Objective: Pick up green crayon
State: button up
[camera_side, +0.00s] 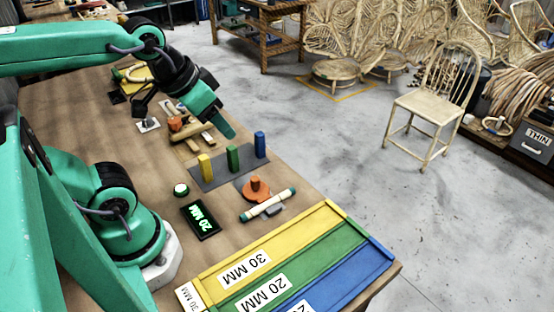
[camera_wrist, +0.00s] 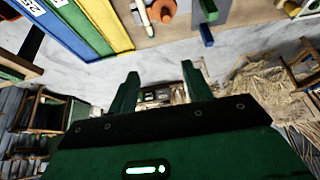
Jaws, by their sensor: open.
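The green crayon (camera_side: 233,158) stands upright on a grey plate (camera_side: 205,181), between a yellow crayon (camera_side: 205,167) and a blue crayon (camera_side: 260,144). In the wrist view the green crayon (camera_wrist: 208,10) shows at the top edge, partly cut off, with the blue crayon (camera_wrist: 207,35) below it. My gripper (camera_side: 226,130) is above and behind the crayons, apart from them. In the wrist view my gripper (camera_wrist: 160,72) has its two fingers spread with nothing between them.
An orange knob (camera_side: 256,187) and a pale stick with green ends (camera_side: 268,204) lie in front of the plate. Wooden pieces (camera_side: 190,126) lie behind. The table's right edge is close.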

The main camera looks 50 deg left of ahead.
jog(key=shift+w+a, duration=0.1)
dwell(0.3)
jog(key=g, duration=0.5)
send_over(231, 147)
jog(key=d, duration=0.1)
jog(key=shift+n, duration=0.3)
notch_tip(231, 147, down, 12)
jog(key=shift+r, duration=0.2)
jog(key=shift+w+a+f+g, duration=0.15)
jog(key=shift+a+f+g, duration=0.15)
jog(key=shift+a+f, duration=0.15)
jog(key=shift+f, duration=1.35)
jog(key=shift+f, duration=0.1)
jog(key=shift+f, duration=2.5)
